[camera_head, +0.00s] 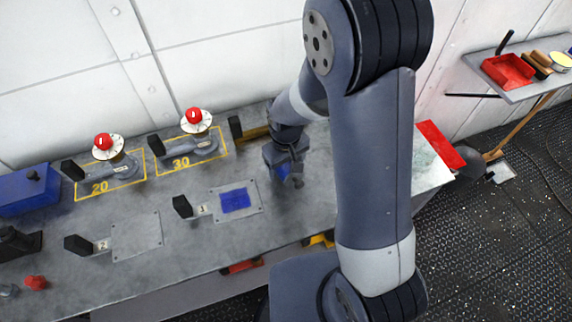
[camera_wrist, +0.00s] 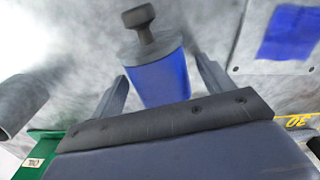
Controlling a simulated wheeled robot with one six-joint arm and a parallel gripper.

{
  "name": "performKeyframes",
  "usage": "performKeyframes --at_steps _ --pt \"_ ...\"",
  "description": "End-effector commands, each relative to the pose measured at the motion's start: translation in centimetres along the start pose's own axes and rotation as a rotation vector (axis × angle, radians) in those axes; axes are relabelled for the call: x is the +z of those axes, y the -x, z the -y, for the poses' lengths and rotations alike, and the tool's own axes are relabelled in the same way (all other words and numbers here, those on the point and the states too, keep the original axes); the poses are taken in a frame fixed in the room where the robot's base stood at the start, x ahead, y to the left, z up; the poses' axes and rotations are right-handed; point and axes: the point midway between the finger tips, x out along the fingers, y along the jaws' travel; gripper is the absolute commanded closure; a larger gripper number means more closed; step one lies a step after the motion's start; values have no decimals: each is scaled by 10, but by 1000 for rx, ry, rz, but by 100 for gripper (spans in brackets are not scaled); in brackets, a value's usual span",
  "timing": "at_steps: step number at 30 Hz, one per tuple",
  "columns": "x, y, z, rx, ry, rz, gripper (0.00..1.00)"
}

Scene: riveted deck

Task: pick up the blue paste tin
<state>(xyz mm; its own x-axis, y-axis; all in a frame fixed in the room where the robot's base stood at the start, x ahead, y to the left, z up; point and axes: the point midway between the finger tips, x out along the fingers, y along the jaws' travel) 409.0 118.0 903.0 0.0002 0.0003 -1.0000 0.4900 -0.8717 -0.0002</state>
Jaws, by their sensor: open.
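The blue paste tin (camera_wrist: 160,80) has a blue body and a grey lid with a dark knob on top. In the wrist view it stands between the two fingers of my gripper (camera_wrist: 162,72), with a gap visible on each side. The gripper is open, and its body hides the lower part of the tin. In the head view my gripper (camera_head: 287,158) points down over the grey bench, and only a small blue patch of the tin (camera_head: 282,172) shows at it.
A plate with a blue patch (camera_head: 235,200) lies left of my gripper. Two red-knobbed fixtures (camera_head: 104,142) (camera_head: 194,115) stand behind-left. A blue box (camera_head: 30,188) is at far left. A green box (camera_wrist: 38,150) shows in the wrist view. A wall shelf (camera_head: 525,90) holds a red tray.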

Motion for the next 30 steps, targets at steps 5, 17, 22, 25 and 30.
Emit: performKeyframes --at_steps 5,17,22,25,30 --pt "0 -6 0 0 0 0 24" --pt "0 -6 0 0 0 0 44" --pt "0 -6 0 0 0 0 58" --pt "0 -6 0 0 0 0 66" --pt "0 -6 0 0 0 -1 78"
